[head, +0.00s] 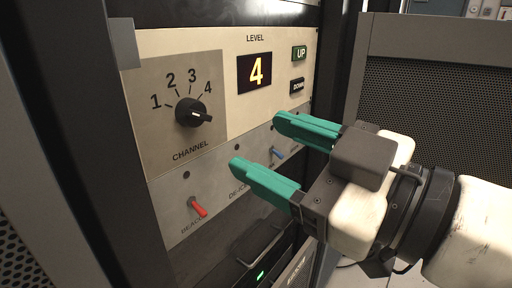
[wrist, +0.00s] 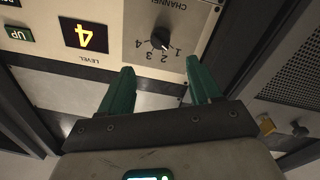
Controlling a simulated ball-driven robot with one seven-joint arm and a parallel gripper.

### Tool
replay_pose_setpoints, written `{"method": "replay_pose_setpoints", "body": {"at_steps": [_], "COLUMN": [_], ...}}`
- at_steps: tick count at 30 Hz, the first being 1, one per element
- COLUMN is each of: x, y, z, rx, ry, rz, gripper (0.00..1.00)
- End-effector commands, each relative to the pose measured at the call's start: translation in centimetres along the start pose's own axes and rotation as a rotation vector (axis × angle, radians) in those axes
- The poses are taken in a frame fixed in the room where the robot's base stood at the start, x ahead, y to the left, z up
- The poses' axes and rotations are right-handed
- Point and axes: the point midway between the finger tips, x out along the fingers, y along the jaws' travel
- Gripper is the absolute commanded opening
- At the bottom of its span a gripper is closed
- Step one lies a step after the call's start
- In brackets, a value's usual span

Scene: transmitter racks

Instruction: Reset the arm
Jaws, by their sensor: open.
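My gripper (head: 258,148) has two green fingers spread apart with nothing between them. In the head view it is in front of the rack panel, right of the channel knob and below the level display. In the wrist view my gripper (wrist: 160,78) points toward the panel, which appears upside down. The black channel knob (head: 193,113) has its pointer turned toward the right, near or past the 4; it also shows in the wrist view (wrist: 161,40). The level display (head: 255,72) reads 4. The UP button (head: 299,53) and DOWN button (head: 297,86) are beside it.
A red toggle (head: 198,208) and a blue toggle (head: 278,153) sit on the lower panel, the blue one close to my fingers. A metal handle (head: 262,249) is below. Dark rack posts and a perforated cabinet (head: 440,100) bound the space.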

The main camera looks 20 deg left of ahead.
Motion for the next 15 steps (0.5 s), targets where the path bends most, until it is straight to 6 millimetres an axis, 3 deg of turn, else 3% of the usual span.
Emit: {"method": "replay_pose_setpoints", "body": {"at_steps": [10, 13, 15], "x": [-0.1, -0.5, -1.2], "y": [0.1, 0.6, 1.2], "z": [0.2, 2.1, 4.9], "rx": [0.005, 0.044, 0.099], "ry": [-0.004, -0.041, -0.096], "rz": [0.003, 0.026, 0.063], "gripper": [0.63, 0.63, 0.63]}}
